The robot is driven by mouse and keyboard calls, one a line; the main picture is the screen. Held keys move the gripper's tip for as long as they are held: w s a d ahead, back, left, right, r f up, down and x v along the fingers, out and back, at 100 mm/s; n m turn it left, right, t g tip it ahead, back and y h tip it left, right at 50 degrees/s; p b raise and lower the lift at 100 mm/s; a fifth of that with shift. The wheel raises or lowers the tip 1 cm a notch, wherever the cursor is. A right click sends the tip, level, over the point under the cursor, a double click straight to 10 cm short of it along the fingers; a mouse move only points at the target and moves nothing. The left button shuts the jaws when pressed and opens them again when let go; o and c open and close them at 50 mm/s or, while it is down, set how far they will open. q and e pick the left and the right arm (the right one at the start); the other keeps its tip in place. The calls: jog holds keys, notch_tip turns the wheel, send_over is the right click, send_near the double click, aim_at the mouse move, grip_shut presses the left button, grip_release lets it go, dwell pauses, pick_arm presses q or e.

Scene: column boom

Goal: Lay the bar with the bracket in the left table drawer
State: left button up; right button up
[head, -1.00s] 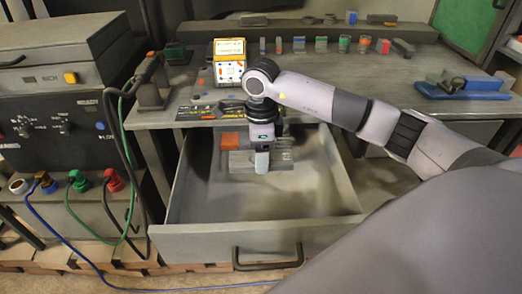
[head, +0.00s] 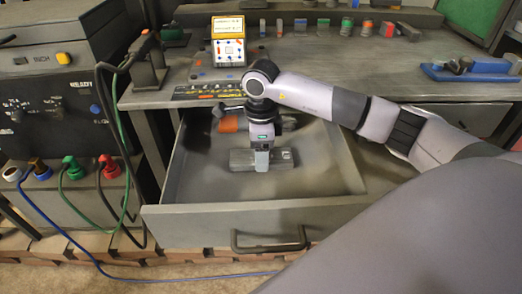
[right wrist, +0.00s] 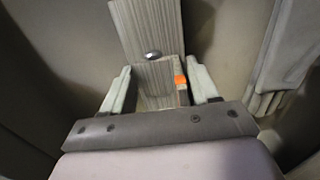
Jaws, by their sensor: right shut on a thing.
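The left table drawer (head: 205,221) stands pulled open. My right gripper (head: 261,162) reaches down into its space from above. It is shut on the bar with the bracket (head: 240,160), a grey piece running left to right in the head view. In the right wrist view, a blocky part with an orange mark lies between the two fingers (right wrist: 160,92). The long ribbed bar (right wrist: 146,25) runs on past it, with a round bolt head near the joint. I cannot tell whether the bar touches the drawer floor. My left gripper is out of view.
An orange block (head: 229,124) and a grey piece (head: 288,122) lie at the back of the drawer. The drawer's front and right floor is clear. A yellow-and-white box (head: 229,45) and a blue tray (head: 470,73) stand on the table. Equipment and cables stand left.

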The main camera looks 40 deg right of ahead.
jog(key=shift+r, duration=0.1)
dwell(0.3)
jog(key=o, duration=1.5)
